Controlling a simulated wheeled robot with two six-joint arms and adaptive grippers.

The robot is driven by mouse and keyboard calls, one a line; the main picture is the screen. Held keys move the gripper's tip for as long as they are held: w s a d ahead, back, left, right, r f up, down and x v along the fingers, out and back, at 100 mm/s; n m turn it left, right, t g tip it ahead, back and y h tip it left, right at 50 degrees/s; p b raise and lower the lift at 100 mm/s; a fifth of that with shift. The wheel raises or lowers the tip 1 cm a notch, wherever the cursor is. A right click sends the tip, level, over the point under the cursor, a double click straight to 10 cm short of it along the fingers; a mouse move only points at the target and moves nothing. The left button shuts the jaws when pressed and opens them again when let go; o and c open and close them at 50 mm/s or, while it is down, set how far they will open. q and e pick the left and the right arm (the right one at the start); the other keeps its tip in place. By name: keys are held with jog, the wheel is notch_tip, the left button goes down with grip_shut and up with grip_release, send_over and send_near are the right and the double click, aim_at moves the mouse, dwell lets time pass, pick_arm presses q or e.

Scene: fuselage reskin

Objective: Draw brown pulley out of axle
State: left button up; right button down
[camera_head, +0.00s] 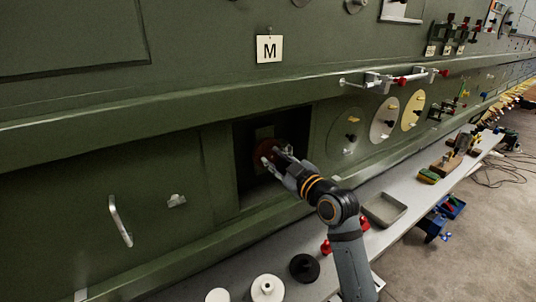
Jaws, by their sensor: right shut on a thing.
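The brown pulley (264,150) is a dark reddish-brown disc inside a square recess in the green fuselage wall, under the sign marked M. My right gripper (272,156) reaches into the recess and is shut on the pulley. The fingers cover part of the disc. The axle is hidden behind the pulley and the gripper, so I cannot tell how far the pulley sits on it. My left gripper is not in view.
The recess edge (236,170) surrounds my right gripper closely. Below, a grey shelf (225,275) carries a white pulley (267,288), a black pulley (304,267) and a grey tray (384,209). A handle (120,221) sticks out of the wall at left. Round discs (384,118) sit at right.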

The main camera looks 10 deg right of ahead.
jog(key=shift+s+d, duration=0.1)
jog(key=shift+s, duration=0.15)
jog(key=shift+s+d, duration=0.2)
jog(key=shift+s, duration=0.4)
jog(key=shift+s, duration=0.1)
jog(key=shift+v, duration=0.85)
jog(key=shift+s+d, duration=0.1)
jog(key=shift+s, duration=0.15)
jog(key=p+v, duration=0.1)
jog(key=v, duration=0.2)
